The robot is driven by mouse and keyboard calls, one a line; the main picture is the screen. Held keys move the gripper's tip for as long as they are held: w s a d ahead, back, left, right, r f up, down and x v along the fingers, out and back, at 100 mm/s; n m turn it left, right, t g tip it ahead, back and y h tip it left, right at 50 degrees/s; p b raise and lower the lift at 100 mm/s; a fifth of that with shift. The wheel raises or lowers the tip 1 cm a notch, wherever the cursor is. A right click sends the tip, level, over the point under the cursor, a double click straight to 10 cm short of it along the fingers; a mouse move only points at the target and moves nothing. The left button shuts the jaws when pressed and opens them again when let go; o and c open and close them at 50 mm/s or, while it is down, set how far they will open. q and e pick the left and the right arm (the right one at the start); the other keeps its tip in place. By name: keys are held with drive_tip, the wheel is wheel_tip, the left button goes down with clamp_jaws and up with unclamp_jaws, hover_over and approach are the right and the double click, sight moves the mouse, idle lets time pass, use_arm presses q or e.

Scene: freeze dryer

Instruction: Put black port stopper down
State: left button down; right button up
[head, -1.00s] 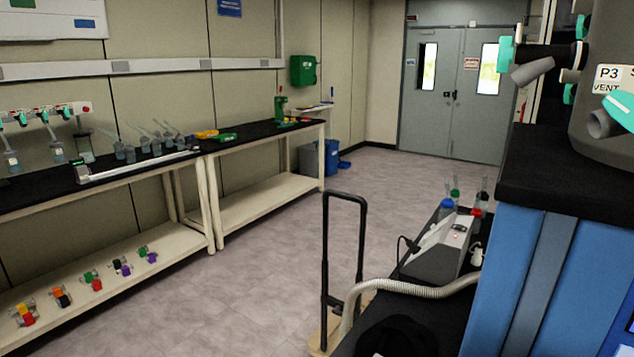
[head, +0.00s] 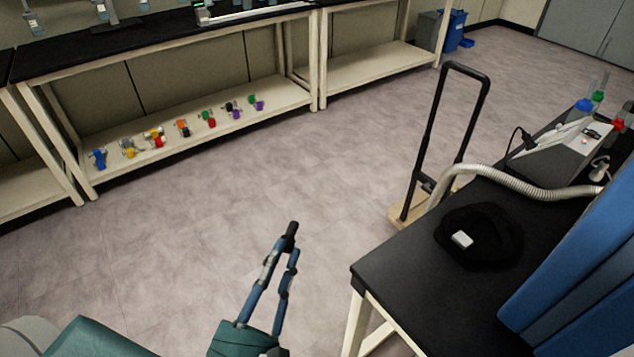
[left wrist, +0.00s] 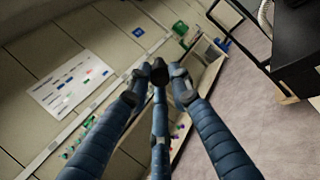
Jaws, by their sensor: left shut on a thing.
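My left gripper (head: 287,252) reaches up from the bottom middle of the head view, over the open floor. Its blue fingers are shut on the small black port stopper (head: 292,229), which sits at the fingertips, clear of any surface. In the left wrist view the black stopper (left wrist: 160,71) shows between the fingertips (left wrist: 160,82), with the floor and the wall bench far behind it. The fingers hide part of the stopper. My right gripper is not in view.
A black-topped table (head: 400,262) stands at the right, bearing a round black object (head: 478,238), a ribbed hose (head: 520,184) and a grey device (head: 558,155). A black upright handle (head: 433,125) stands behind it. A wall bench's lower shelf (head: 215,130) holds several colored small parts.

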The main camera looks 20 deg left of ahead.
use_arm(q)
drive_tip(key=w+d+r+m+g+h, duration=0.2)
drive_tip(key=d+r+m+h, duration=0.25)
drive_tip(key=d+h, duration=0.25)
drive_tip(key=w+d+r+m+g+h, duration=0.2)
drive_tip(key=d+r+m+g+h, duration=0.15)
drive_tip(key=d+r+h, duration=0.3)
drive_tip(key=shift+w+d+f+m+g+h, duration=1.7)
drive_tip(key=shift+w+f+m+g+h, duration=0.45)
drive_tip(key=shift+f+g+h, duration=0.8)
drive_tip(key=s+d+r+g, duration=0.1)
drive_tip(key=s+d+r, duration=0.2)
drive_tip(key=s, duration=0.3)
drive_tip(key=s+a+f+n+t+y, duration=0.1)
drive_tip(key=a+f+n+t+y, duration=0.3)
drive_tip(key=a+y, duration=0.5)
drive_tip(key=s+a+f+n+t+y, duration=0.1)
drive_tip(key=a+f+n+t+y, duration=0.3)
drive_tip(key=a+n+t+y, duration=0.4)
drive_tip(key=a+y, duration=0.2)
drive_tip(key=a, duration=0.1)
drive_tip(key=shift+s+t, duration=0.15)
drive_tip(key=shift+t, duration=0.15)
